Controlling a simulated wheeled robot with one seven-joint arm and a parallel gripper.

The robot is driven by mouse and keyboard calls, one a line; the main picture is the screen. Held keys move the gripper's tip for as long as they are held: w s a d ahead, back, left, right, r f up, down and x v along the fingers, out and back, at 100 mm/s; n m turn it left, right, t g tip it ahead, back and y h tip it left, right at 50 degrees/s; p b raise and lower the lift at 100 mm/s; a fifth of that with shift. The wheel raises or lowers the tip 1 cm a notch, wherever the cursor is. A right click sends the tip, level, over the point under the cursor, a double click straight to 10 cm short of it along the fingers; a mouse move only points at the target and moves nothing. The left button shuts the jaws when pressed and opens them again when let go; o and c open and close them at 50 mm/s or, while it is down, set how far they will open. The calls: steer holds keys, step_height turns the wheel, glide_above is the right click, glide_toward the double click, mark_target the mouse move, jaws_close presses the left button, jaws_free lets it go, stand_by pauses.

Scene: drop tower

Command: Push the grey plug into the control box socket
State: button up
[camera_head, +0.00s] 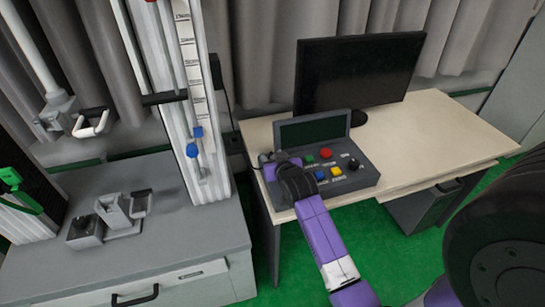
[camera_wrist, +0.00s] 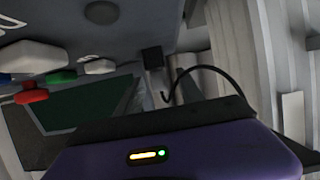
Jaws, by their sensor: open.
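The control box (camera_head: 348,178) stands on the desk's left part, with a dark screen and coloured buttons on its face. My gripper (camera_head: 267,158) is at the box's left end. In the wrist view my gripper (camera_wrist: 158,92) is open, its two grey fingers apart. A small dark block (camera_wrist: 152,57), which may be the plug or its socket, shows at the box's edge just beyond the fingertips. A thin black cable (camera_wrist: 215,69) loops beside it. I cannot tell the plug from the socket, or whether the plug is seated.
A monitor (camera_head: 356,72) stands behind the box, and the desk's right side (camera_head: 455,128) is clear. The drop tower (camera_head: 190,100) rises at the left from a grey cabinet (camera_head: 180,235) that carries small metal holders (camera_head: 112,216).

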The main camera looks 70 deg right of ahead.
steer(key=v, duration=0.7)
steer(key=shift+s+a, duration=0.1)
steer(key=shift+s+a+r, duration=0.15)
steer(key=shift+r, duration=0.05)
steer(key=a+r+n+t, duration=0.2)
steer(key=a+r+t, duration=0.15)
steer(key=r, duration=0.25)
steer(key=s+a+r+n+t+y, duration=0.1)
steer(key=s+a+n+t+y, duration=0.1)
steer(key=a, duration=0.7)
steer(key=s+a+n+t+y, duration=0.1)
steer(key=s+a+n+t, duration=0.1)
steer(key=a, duration=0.7)
steer(key=s+a+n+g+y, duration=0.1)
steer(key=s+a+n+y, duration=0.3)
steer(key=s+a, duration=1)
steer(key=a+y, duration=0.1)
steer(key=y, duration=0.2)
steer(key=shift+a+f, duration=0.2)
steer(key=shift+a, duration=0.1)
